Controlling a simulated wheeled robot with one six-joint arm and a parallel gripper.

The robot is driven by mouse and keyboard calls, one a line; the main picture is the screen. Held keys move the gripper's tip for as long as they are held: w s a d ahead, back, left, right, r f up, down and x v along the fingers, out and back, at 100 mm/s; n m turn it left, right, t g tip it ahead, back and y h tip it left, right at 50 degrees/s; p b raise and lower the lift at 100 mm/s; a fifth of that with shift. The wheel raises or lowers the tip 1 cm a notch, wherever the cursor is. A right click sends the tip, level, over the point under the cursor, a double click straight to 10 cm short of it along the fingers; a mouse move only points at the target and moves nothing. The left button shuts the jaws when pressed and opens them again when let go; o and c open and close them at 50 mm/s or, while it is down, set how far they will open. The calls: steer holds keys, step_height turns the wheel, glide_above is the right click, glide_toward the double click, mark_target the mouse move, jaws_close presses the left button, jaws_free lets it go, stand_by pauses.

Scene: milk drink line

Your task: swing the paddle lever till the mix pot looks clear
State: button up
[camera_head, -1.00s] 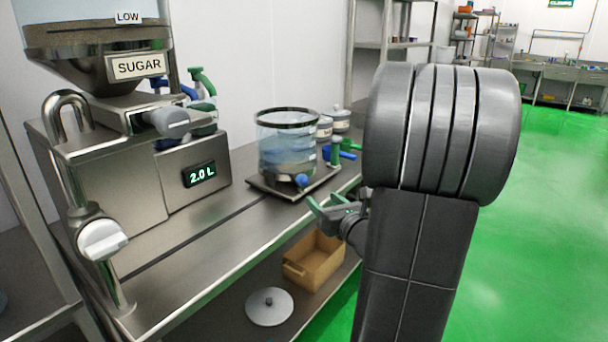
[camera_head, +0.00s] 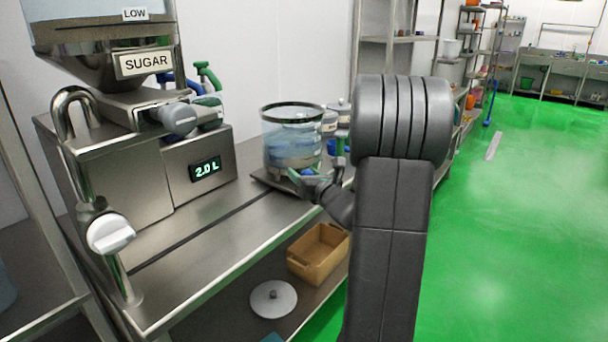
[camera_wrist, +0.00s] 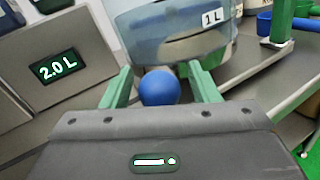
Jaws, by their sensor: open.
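The mix pot (camera_head: 292,140) is a clear round vessel with a dark rim, standing on a dark base plate on the steel bench. Its contents look bluish with a tan, murky band low down, not evenly clear. In the wrist view the pot (camera_wrist: 175,35) carries a 1 L label. A blue ball knob (camera_wrist: 160,88), seemingly the paddle lever's end, is at the pot's front. My gripper (camera_wrist: 163,86) is open, with a green finger on each side of the knob. I cannot tell whether either finger touches it. In the head view my gripper (camera_head: 311,182) is just in front of the pot.
The sugar hopper machine (camera_head: 130,150) with a 2.0 L display stands left on the bench. Lidded jars and a green post with blue handles are behind the pot. A cardboard box (camera_head: 318,253) and round lid (camera_head: 273,298) lie on the lower shelf. Green floor is open right.

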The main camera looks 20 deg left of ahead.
steer(key=shift+w+a, duration=0.1)
steer(key=shift+a, duration=0.05)
jaws_close()
